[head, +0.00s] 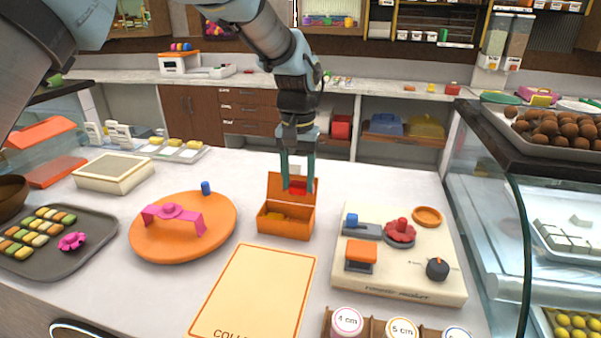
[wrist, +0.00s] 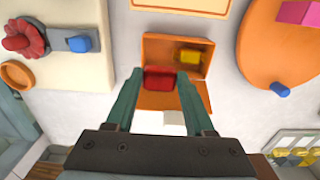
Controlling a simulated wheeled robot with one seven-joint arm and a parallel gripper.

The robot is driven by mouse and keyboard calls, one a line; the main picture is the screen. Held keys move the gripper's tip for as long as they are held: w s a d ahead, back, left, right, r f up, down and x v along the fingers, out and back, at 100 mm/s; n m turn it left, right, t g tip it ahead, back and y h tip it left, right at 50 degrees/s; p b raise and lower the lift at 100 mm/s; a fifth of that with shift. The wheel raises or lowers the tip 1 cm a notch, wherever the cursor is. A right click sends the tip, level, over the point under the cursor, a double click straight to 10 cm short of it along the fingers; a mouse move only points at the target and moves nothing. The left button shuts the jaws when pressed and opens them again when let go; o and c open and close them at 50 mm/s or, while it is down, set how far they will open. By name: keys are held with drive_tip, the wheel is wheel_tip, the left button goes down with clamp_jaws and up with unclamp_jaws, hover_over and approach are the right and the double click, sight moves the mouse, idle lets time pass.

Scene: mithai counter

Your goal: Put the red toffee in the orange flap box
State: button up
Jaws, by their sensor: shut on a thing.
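The orange flap box (head: 285,228) stands on the white counter with its flap raised at the back. A yellow piece (head: 277,215) lies inside it; the yellow piece also shows in the wrist view (wrist: 190,56). My gripper (head: 298,186) is above the box, in front of the raised flap in the head view. It is shut on the red toffee (wrist: 159,79), which shows between the fingertips in the wrist view. In the head view the red toffee (head: 298,187) is partly hidden by the fingers. The box (wrist: 160,50) lies beneath the toffee in the wrist view.
A round orange lid with a pink handle (head: 172,222) lies left of the box. A cream board with knobs and switches (head: 400,285) lies to the right. A cream card (head: 255,290) lies in front. A dark tray of sweets (head: 85,250) is at far left.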

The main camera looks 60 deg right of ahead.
sight(298, 195)
drive_tip(key=shift+f+b, duration=1.35)
drive_tip(key=shift+f, duration=0.95)
drive_tip(key=shift+a, duration=0.15)
drive_tip(key=shift+f+b, duration=0.35)
drive_tip(key=shift+f, duration=0.75)
drive_tip(key=o, duration=1.4)
